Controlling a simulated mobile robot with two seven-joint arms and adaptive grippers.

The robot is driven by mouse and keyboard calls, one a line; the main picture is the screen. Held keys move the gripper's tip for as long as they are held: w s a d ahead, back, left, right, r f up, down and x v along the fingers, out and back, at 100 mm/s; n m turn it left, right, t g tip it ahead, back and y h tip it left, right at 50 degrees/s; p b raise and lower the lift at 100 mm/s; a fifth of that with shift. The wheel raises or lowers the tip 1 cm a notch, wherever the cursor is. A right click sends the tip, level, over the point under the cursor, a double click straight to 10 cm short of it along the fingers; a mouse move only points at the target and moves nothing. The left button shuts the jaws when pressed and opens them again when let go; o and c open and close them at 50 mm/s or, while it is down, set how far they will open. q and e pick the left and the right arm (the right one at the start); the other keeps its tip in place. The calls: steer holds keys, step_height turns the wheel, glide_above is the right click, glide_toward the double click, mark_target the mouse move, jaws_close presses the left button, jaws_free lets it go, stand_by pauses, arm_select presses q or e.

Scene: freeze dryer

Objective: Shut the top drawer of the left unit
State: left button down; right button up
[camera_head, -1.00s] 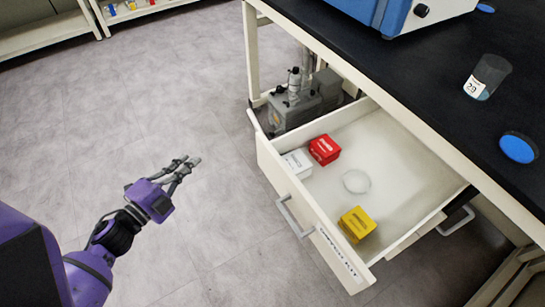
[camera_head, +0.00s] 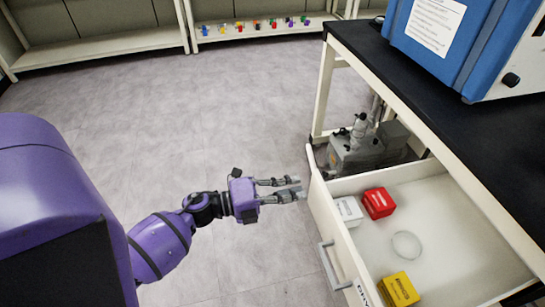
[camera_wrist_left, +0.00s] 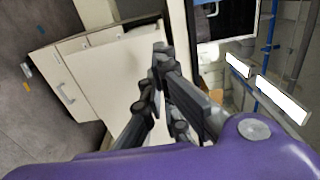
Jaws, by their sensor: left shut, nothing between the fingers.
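The top drawer (camera_head: 333,231) is pulled out from under the black-topped bench, with a grey bar handle (camera_head: 332,266) on its pale front. My left gripper (camera_head: 300,188) is shut and empty, beside the far corner of the drawer front. Its fingers point toward the drawer; I cannot tell whether they touch it. In the left wrist view the dark fingers (camera_wrist_left: 162,52) show in the middle. Inside the drawer are a white box (camera_head: 348,211), a red box (camera_head: 378,203), a yellow box (camera_head: 398,291) and a clear round dish (camera_head: 407,245). My right gripper is out of view.
A grey pump (camera_head: 362,157) stands on the floor under the bench, behind the drawer. A blue and white machine (camera_head: 455,45) sits on the bench top (camera_head: 440,125). Low shelves (camera_head: 105,43) line the far wall. The floor left of the drawer is clear.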

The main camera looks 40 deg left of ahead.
mark_target(317, 184)
arm_select(q)
steer(key=x, duration=0.3)
steer(key=shift+w+d, duration=0.15)
steer(key=shift+w, duration=0.05)
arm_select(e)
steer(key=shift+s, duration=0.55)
